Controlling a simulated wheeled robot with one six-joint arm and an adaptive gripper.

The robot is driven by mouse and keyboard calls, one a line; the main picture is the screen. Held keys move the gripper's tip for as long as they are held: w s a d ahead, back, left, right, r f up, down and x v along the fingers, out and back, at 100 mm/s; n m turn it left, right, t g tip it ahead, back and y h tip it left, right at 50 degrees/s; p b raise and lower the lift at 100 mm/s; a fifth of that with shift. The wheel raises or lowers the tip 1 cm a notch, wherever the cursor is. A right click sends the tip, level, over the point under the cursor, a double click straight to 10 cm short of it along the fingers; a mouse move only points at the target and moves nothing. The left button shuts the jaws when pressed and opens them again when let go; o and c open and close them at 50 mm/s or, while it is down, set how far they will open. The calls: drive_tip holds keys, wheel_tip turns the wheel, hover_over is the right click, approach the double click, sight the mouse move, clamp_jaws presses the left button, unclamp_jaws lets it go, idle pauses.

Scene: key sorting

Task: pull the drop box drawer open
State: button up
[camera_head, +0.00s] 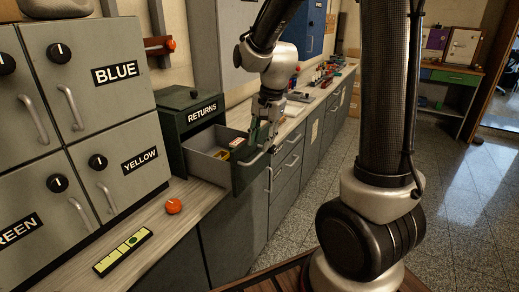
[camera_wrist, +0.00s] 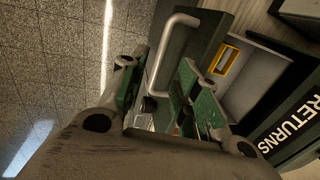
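The dark green drop box (camera_head: 194,103), labelled RETURNS, stands on the counter. Its drawer (camera_head: 208,165) is pulled out, showing a grey inside with a yellow item in it. The pale bar handle (camera_head: 254,159) is on the drawer's front; it also shows in the wrist view (camera_wrist: 166,45). My gripper (camera_head: 262,135) is at the drawer front. In the wrist view my gripper (camera_wrist: 160,82) has its green-padded fingers apart, with the lower end of the handle between them. No firm contact of the pads with the handle shows.
A grey locker block (camera_head: 85,80) with BLUE and YELLOW doors stands left of the drop box. An orange ball-like knob (camera_head: 173,206) and a yellow-green strip (camera_head: 123,251) lie on the counter. Open floor (camera_head: 303,211) is right of the cabinets.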

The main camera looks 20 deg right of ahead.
wheel_tip(320, 180, up, 7)
drive_tip(key=s, duration=0.1)
drive_tip(key=shift+d+r, duration=0.15)
drive_tip(key=shift+d, duration=0.25)
drive_tip(key=shift+s, duration=0.1)
drive_tip(key=s+d+r+n+t, duration=0.1)
drive_tip(key=s+n, duration=0.4)
drive_tip(key=s, duration=0.5)
drive_tip(key=s+d+r+n+t+h, duration=0.1)
drive_tip(key=s+d+r+n, duration=0.2)
drive_tip(key=s, duration=0.7)
drive_tip(key=d+n, duration=0.1)
drive_tip(key=n, duration=0.1)
drive_tip(key=shift+s+d+r+n+t, duration=0.15)
drive_tip(key=shift+n+t, duration=0.15)
drive_tip(key=shift+n, duration=0.1)
